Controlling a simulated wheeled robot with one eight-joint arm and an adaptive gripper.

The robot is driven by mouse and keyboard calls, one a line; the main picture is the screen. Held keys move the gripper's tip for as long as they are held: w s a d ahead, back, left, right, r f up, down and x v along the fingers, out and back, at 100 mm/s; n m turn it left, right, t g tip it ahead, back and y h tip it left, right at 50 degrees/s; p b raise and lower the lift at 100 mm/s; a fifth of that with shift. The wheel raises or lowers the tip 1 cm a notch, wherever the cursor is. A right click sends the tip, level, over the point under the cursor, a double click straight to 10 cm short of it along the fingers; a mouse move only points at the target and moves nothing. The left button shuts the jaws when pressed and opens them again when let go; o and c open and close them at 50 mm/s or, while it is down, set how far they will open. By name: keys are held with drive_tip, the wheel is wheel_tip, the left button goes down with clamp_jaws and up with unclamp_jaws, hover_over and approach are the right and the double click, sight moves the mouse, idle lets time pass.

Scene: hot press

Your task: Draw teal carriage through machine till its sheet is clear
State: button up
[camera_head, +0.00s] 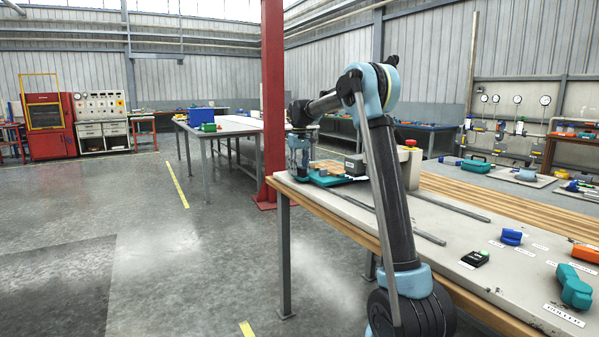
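The teal carriage (328,181) lies low at the far left end of the near bench, partly hidden. A brown-orange sheet (328,168) shows on or beside it, close to the machine. The machine (410,168) is a pale body with a red button on top, and a dark grey block stands at its left. My arm crosses in front and hides part of it. My gripper (298,158) points down at the carriage's left end. It is small and seen from afar, so I cannot tell whether its fingers are open or touch the carriage.
Two metal rails (405,222) run along the pale near bench (480,295). A red column (274,90) stands behind my gripper. Floor at left is clear.

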drive_tip(key=shift+f, duration=0.1)
clamp_jaws()
